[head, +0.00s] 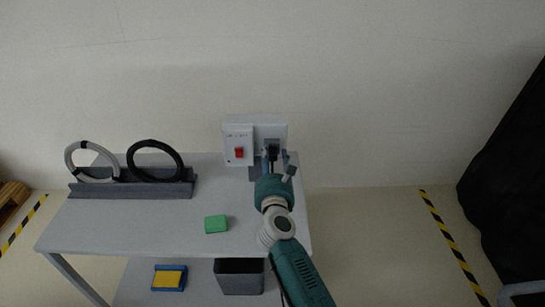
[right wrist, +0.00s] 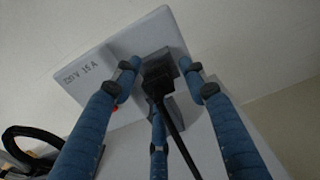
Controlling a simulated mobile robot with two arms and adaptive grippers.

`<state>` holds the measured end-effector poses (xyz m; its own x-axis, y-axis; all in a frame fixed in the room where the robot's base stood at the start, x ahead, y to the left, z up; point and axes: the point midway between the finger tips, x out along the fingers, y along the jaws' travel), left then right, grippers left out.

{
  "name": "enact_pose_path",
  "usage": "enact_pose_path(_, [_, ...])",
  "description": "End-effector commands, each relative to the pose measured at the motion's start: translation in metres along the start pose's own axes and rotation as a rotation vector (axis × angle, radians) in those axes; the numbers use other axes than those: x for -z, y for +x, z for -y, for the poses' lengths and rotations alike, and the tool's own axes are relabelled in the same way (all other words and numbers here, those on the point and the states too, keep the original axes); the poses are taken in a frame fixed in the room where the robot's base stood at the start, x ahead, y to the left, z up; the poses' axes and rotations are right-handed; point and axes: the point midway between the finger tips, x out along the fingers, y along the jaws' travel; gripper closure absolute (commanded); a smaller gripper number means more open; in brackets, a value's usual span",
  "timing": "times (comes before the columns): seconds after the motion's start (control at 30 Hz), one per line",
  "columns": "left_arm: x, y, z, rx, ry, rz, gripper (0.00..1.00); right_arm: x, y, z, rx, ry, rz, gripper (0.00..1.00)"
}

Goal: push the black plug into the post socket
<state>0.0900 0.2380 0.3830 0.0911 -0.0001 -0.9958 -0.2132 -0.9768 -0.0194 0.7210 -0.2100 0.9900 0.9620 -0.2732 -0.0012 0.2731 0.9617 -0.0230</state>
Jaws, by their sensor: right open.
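The white post box (head: 255,122) stands at the back of the cart top, with a red switch (head: 239,152) on its left part. The black plug (head: 272,144) is up against the dark grey socket block on the box's right part. In the right wrist view the plug (right wrist: 158,72) meets the socket block (right wrist: 150,40), and its cord runs down from it. I cannot tell how deep the plug sits. My right gripper (head: 276,156) is just in front of the plug, its blue fingers spread around it, open and apart from it. My left gripper is not in view.
A grey rack (head: 130,190) at the left of the cart holds a grey and a black cable coil. A green block (head: 215,224) lies on the cart top (head: 120,228). Below are a dark bin (head: 240,280) and a blue-yellow item (head: 169,278). A black cover hangs at far right.

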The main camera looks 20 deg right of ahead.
Motion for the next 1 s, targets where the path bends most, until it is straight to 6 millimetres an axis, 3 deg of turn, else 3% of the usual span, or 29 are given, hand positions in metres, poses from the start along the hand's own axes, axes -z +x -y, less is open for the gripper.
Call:
enact_pose_path(0.5, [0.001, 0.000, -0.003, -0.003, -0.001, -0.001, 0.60, 0.001, -0.070, 0.000, -0.001, 0.001, -0.002, 0.57])
enact_pose_path(1.0, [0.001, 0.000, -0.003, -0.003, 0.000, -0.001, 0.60, 0.000, -0.073, 0.000, 0.000, 0.000, 0.000, 0.57])
